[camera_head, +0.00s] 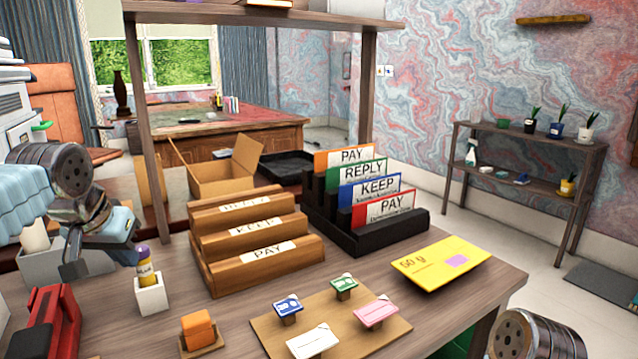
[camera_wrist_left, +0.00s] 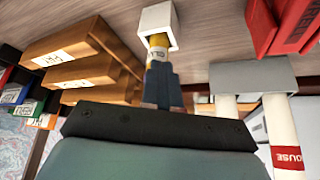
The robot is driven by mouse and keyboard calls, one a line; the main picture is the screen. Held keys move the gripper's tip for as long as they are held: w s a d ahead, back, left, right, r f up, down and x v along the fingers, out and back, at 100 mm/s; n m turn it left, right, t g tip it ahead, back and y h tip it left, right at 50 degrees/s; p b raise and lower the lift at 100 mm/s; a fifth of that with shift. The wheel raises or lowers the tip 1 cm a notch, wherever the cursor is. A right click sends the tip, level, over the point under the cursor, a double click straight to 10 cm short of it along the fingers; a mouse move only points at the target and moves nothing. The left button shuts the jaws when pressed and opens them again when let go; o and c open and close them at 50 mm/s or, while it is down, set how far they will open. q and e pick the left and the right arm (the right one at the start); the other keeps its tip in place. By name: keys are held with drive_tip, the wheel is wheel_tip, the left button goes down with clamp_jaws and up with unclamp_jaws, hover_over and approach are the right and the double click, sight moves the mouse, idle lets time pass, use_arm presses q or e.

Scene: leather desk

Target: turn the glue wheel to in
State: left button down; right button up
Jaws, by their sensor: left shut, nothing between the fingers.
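The yellow glue stick (camera_head: 146,272) stands upright in a white square holder (camera_head: 151,297) at the left of the desk. A purple part (camera_head: 143,250) shows at its top. In the left wrist view the glue stick (camera_wrist_left: 158,42) is partly hidden behind my fingers, and the white holder (camera_wrist_left: 157,18) shows beyond it. My left gripper (camera_head: 127,257) is shut and empty, its fingertips close beside the stick's upper part; I cannot tell whether they touch. In the left wrist view the closed fingertips (camera_wrist_left: 160,78) overlap the stick.
A wooden tiered rack (camera_head: 250,245) stands right of the glue holder, with a black file rack (camera_head: 375,235) beyond. A red stapler-like object (camera_head: 52,320) and an orange block (camera_head: 198,328) are nearby. Several stamps on a board (camera_head: 385,338) and a yellow envelope (camera_head: 440,262) lie right.

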use_arm(q)
wheel_tip(320, 180, up, 6)
idle(0.5)
